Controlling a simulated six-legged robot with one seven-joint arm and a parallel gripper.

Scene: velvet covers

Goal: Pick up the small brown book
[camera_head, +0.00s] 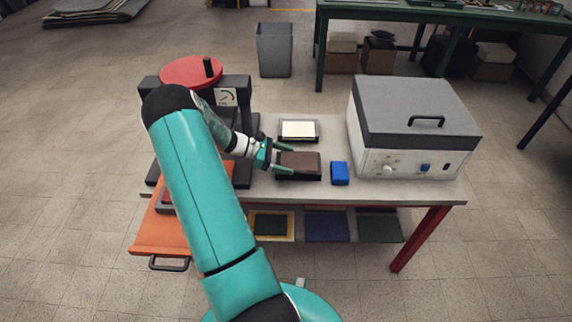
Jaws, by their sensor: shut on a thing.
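The small brown book (303,162) is on the table (440,190), near its front middle, and looks to sit on or just above a dark base. My gripper (284,161) comes in from the left with one green finger on the far side and one on the near side of the book's left end. The fingers are shut on the book. I cannot tell whether the book is lifted clear of what is under it.
A blue block (340,173) stands just right of the book. A pale pad in a dark tray (298,130) lies behind it. A grey-lidded machine (412,125) fills the table's right side. A press with a red disc (191,72) stands left. Coloured covers (326,227) lie on the lower shelf.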

